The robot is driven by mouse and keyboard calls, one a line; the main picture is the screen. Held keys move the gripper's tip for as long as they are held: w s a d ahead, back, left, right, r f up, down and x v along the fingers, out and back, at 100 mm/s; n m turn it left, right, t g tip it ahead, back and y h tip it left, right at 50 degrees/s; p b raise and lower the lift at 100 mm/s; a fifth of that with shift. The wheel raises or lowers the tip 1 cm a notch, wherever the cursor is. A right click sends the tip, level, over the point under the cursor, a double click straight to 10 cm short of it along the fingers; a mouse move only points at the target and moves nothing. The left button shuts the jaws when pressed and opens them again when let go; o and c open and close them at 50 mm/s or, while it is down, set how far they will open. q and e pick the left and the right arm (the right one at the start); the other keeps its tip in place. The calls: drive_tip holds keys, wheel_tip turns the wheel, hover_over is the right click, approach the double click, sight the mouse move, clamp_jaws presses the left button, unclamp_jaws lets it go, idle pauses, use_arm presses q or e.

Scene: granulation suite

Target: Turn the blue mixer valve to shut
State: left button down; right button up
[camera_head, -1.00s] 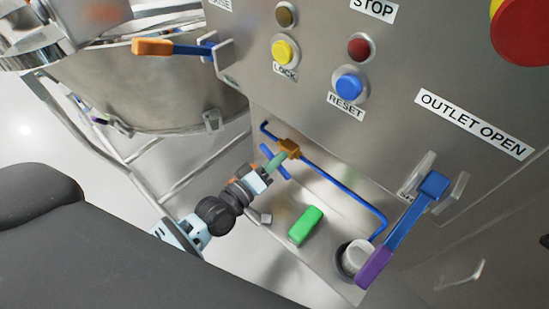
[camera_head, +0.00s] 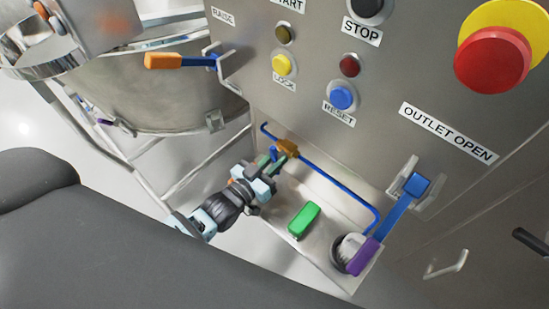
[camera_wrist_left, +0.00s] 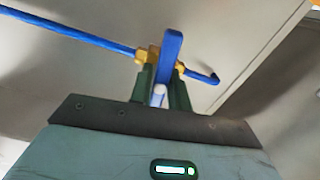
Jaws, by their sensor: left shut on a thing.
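The mixer valve has a brass body (camera_head: 288,148) on a thin blue pipe (camera_head: 335,180) low on the steel cabinet. My left gripper (camera_head: 272,160) is at the valve, with its dark green fingers shut on the blue valve handle (camera_head: 274,153). Most of the handle is hidden by the gripper in the head view. In the left wrist view the blue handle (camera_wrist_left: 171,55) stands upright between the fingers (camera_wrist_left: 163,88), crosswise to the blue pipe (camera_wrist_left: 65,31), with the brass body (camera_wrist_left: 153,55) behind it. My right gripper is in neither view.
A green block (camera_head: 304,220) and a white round brush-like item (camera_head: 348,252) sit on the ledge below the pipe. A blue lever with a purple grip (camera_head: 365,256) is at right. An orange-gripped lever (camera_head: 163,61), buttons and a red emergency stop (camera_head: 492,60) are above.

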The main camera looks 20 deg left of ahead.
sight(273, 162)
use_arm(q)
drive_tip(key=shift+r+m, duration=0.1)
drive_tip(key=shift+m, duration=0.8)
drive_tip(key=c, duration=1.3)
unclamp_jaws()
drive_tip(key=v, duration=0.6)
drive_tip(key=shift+s, duration=0.15)
drive_tip(key=shift+v, duration=0.75)
